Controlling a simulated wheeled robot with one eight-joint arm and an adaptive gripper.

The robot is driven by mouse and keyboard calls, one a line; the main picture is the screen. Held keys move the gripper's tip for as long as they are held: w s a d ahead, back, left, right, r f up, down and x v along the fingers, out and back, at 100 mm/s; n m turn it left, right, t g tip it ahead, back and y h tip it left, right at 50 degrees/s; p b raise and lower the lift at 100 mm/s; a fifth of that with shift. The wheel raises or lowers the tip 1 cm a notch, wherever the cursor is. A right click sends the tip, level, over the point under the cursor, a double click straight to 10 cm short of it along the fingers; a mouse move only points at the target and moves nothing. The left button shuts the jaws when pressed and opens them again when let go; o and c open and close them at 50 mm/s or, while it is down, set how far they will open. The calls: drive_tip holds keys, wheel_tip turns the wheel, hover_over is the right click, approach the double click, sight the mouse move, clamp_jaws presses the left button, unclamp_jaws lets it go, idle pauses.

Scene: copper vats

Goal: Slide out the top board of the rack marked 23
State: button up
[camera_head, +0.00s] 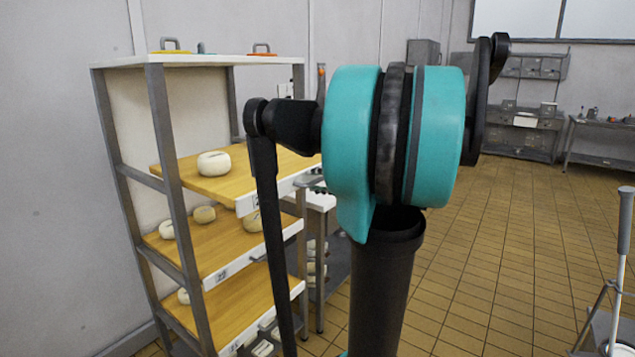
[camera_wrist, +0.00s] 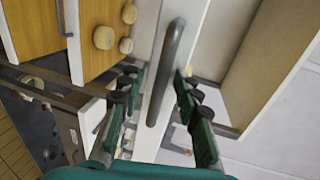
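The rack (camera_head: 163,130) is a grey metal frame with a white top at the left of the head view. Its uppermost visible wooden board (camera_head: 218,184) has a white front strip and carries a pale round cheese (camera_head: 213,163). The small marks on the board fronts are too small to read surely. In the wrist view, a grey bar handle (camera_wrist: 167,72) stands on a white front panel (camera_wrist: 150,128). My gripper (camera_wrist: 158,82) is open, with its green fingers on either side of the handle and gaps visible. My arm hides part of the rack in the head view.
Lower boards (camera_head: 215,245) with more cheeses sit below. Small handled items (camera_head: 262,49) lie on the rack's top. A trolley with an upright handle (camera_head: 624,225) stands at the right edge. Tiled floor (camera_head: 500,240) is clear right of my arm.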

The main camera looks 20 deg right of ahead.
drive_tip(key=v, duration=1.2)
drive_tip(key=shift+f, duration=0.1)
idle(0.4)
drive_tip(key=s+a+f+n+g+h, duration=0.1)
drive_tip(key=s+a+f+n+g, duration=0.15)
drive_tip(key=a+f, duration=0.55)
drive_tip(key=s+a+f+n+g+h, duration=0.15)
drive_tip(key=a+f+g, duration=0.3)
drive_tip(key=f, duration=0.55)
drive_tip(key=s+a+f+n+h, duration=0.1)
drive_tip(key=s+f+n+h, duration=0.2)
drive_tip(key=f, duration=0.4)
drive_tip(key=s+a+f+n+g+h, duration=0.1)
drive_tip(key=s+a+f+n+h, duration=0.1)
drive_tip(key=s+f, duration=0.4)
drive_tip(key=shift+s+f+n+h, duration=0.25)
drive_tip(key=shift+f+n+h, duration=0.4)
drive_tip(key=shift+n+h, duration=0.25)
